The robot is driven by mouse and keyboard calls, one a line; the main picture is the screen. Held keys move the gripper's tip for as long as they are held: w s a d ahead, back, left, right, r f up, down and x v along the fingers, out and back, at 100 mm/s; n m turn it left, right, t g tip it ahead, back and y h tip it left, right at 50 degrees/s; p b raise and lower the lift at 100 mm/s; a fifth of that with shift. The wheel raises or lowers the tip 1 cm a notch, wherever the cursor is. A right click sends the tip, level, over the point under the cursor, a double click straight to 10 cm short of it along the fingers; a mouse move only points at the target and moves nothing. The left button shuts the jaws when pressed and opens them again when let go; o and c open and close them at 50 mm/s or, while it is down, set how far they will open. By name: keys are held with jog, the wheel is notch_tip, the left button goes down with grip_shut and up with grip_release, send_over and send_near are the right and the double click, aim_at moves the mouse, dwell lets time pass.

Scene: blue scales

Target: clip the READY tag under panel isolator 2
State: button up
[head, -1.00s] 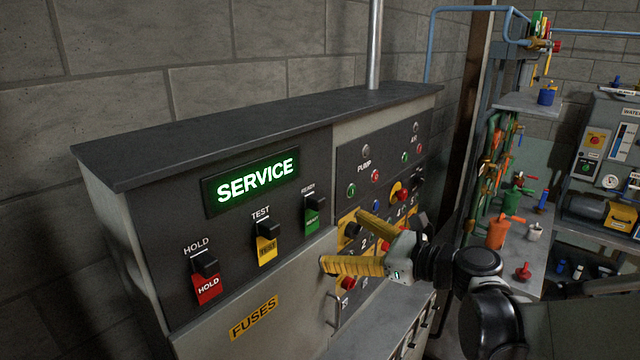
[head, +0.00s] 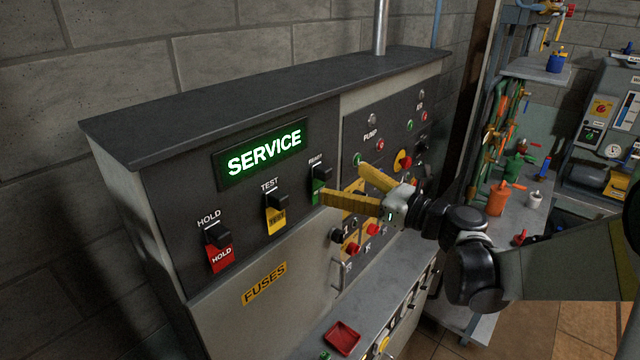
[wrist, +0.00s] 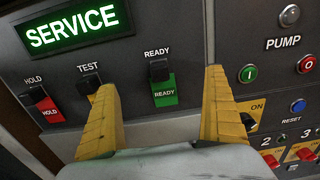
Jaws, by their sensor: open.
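The green READY tag (wrist: 164,92) hangs under the black clip (wrist: 158,70) labelled READY on the panel. In the head view the tag (head: 319,188) is partly hidden behind a finger. My gripper (head: 342,184) is open and empty, its yellow fingers pointing at the panel. In the wrist view the tag shows between the spread fingers (wrist: 160,84), apart from both. The panel number 2 (wrist: 265,141) shows at lower right in the wrist view, with a red part (wrist: 270,160) below it.
The yellow TEST tag (head: 276,220) and red HOLD tag (head: 221,258) hang to the left. A lit SERVICE sign (head: 264,151) is above. A red tray (head: 341,338) lies on the ledge below. Buttons and knobs crowd the panel's right side.

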aim_at(330, 175)
jog(key=shift+b+x, duration=0.35)
jog(key=shift+x, duration=2.4)
jog(key=shift+b, duration=0.35)
jog(key=c, duration=2.1)
grip_shut()
jog(key=shift+s+d, duration=0.15)
jog(key=shift+d, duration=0.1)
jog(key=shift+v, duration=2.75)
